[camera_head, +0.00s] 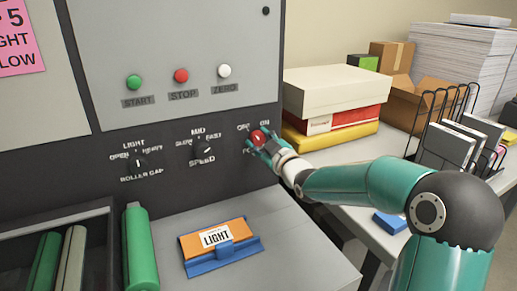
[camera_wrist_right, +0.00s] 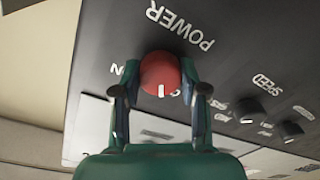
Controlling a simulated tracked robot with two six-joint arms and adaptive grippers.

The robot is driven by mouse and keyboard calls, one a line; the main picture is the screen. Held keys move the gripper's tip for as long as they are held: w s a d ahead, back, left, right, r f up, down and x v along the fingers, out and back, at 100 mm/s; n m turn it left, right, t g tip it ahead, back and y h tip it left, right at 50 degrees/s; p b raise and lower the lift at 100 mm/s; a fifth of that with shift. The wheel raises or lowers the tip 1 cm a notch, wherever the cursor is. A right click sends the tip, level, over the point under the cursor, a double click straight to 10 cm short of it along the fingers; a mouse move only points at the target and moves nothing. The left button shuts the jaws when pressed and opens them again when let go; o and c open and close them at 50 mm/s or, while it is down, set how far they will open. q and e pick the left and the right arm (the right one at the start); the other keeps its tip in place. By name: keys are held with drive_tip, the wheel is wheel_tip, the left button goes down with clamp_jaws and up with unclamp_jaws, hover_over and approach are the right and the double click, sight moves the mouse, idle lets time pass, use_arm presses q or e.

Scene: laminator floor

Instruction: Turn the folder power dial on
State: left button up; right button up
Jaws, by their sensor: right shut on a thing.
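The folder power dial (camera_head: 258,138) is a red knob on the dark panel strip, right of the speed dial. It also shows in the right wrist view (camera_wrist_right: 159,72). My right gripper (camera_head: 263,144) has its fingers on either side of the knob and is shut on it; they also show in the wrist view (camera_wrist_right: 161,92). A white mark on the knob points to the bottom of the wrist view, between the partly hidden OFF and ON labels. Which label it is nearer, I cannot tell. My left gripper is out of view.
The speed dial (camera_head: 204,149) and roller gap dial (camera_head: 138,163) are left of the power dial. START, STOP and ZERO buttons (camera_head: 181,76) sit above. An orange and blue LIGHT pack (camera_head: 217,263) lies on the grey surface below. Stacked boxes (camera_head: 330,92) stand to the right.

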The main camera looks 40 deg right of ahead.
drive_tip(key=m+b, duration=0.2)
drive_tip(key=f+m+b, duration=0.1)
drive_tip(key=b, duration=0.1)
drive_tip(key=shift+a+m, duration=0.1)
drive_tip(key=shift+m, duration=0.3)
drive_tip(key=m+b, duration=0.3)
drive_tip(key=shift+m, duration=0.3)
drive_tip(key=m+b, duration=0.3)
drive_tip(key=m, duration=0.1)
drive_tip(key=shift+m, duration=0.4)
drive_tip(key=shift+r+m+h+b, duration=0.1)
drive_tip(key=shift+m+h+b, duration=0.2)
drive_tip(key=shift+m+b, duration=1.35)
drive_tip(key=shift+m, duration=0.45)
drive_tip(key=o, duration=1.1)
drive_tip(key=shift+r, duration=0.1)
drive_tip(key=shift+o, duration=0.2)
drive_tip(key=shift+r+p, duration=0.1)
drive_tip(key=shift+p, duration=0.2)
